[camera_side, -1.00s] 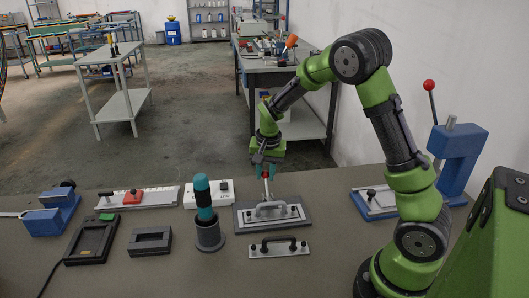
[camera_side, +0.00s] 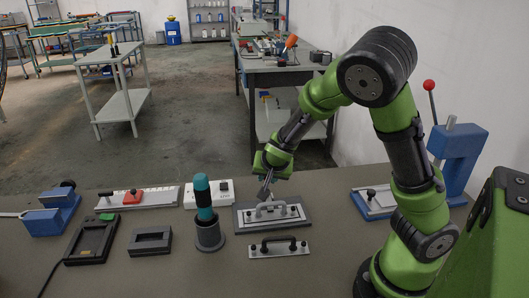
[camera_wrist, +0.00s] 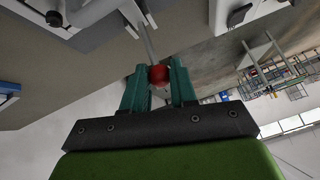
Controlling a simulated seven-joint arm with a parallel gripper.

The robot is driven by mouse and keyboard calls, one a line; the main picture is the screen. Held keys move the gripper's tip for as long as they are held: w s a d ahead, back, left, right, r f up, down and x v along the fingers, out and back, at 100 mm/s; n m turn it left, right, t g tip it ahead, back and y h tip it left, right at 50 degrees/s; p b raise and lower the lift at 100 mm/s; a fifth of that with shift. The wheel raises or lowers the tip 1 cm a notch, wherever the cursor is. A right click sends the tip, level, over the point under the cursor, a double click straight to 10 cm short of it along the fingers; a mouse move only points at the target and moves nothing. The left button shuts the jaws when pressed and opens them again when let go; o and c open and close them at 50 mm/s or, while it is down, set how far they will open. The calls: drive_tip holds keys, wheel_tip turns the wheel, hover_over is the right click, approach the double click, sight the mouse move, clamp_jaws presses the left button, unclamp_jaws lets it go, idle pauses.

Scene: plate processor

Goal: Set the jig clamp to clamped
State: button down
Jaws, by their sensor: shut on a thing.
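The jig (camera_side: 293,224) is a dark grey base with a light plate with a metal handle (camera_side: 271,209) on it, in the middle of the bench. Its clamp lever stands at the back edge of the jig. In the wrist view, the lever's red ball knob (camera_wrist: 159,75) sits between my green fingers, with the thin metal rod (camera_wrist: 148,43) running away from it. My gripper (camera_side: 265,192) is shut on this knob, low over the back of the jig and tilted. In the side view the knob is hidden by the fingers.
A plate with a black handle (camera_side: 279,251) lies in front of the jig. A teal-handled tool (camera_side: 203,193) stands upright in its holder to the left, near a white box (camera_side: 222,190). A blue press (camera_side: 459,160) stands at the right.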

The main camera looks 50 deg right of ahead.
drive_tip(key=shift+s, duration=0.1)
idle(0.5)
drive_tip(key=c, duration=0.9)
unclamp_jaws()
drive_tip(key=shift+d, duration=0.1)
